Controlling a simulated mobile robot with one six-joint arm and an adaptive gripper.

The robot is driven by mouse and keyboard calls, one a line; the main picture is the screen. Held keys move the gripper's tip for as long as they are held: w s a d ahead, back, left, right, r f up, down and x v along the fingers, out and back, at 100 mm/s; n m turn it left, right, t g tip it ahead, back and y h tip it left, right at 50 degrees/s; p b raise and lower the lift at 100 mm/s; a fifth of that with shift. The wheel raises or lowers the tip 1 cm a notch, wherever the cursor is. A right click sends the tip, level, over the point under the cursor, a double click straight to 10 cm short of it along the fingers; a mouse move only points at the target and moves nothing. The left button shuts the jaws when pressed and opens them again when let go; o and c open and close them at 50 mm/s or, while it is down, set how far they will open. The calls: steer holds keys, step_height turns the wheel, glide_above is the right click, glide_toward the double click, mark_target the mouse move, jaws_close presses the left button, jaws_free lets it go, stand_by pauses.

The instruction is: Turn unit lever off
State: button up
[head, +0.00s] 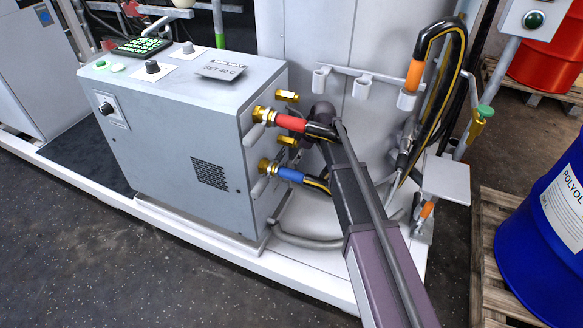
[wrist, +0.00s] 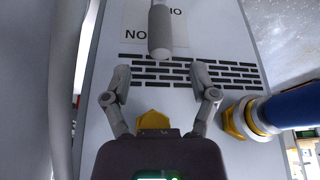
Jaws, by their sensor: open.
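The grey unit (head: 190,130) stands left of my arm in the head view, with brass fittings, a red hose end and a blue hose end on its right side. In the wrist view a grey cylindrical lever handle (wrist: 160,30) comes down from the top edge over a white label. My gripper (wrist: 160,73) is open and empty, with its fingers spread to either side, below most of the handle. Whether it touches the handle is unclear. In the head view my gripper is mostly hidden by my arm and the hoses.
A blue hose end (wrist: 285,110) with a brass collar lies right of my fingers in the wrist view. The red hose end (head: 290,120) runs close to my wrist. A black hose (head: 460,50) hangs at the rack. A blue drum (head: 530,240) stands on a pallet at the right.

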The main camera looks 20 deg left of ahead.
mark_target(290, 167)
steer(key=shift+a+f, duration=0.1)
steer(key=shift+f, duration=0.1)
steer(key=shift+b+x, duration=3.45)
steer(key=shift+x, duration=0.05)
jaws_close()
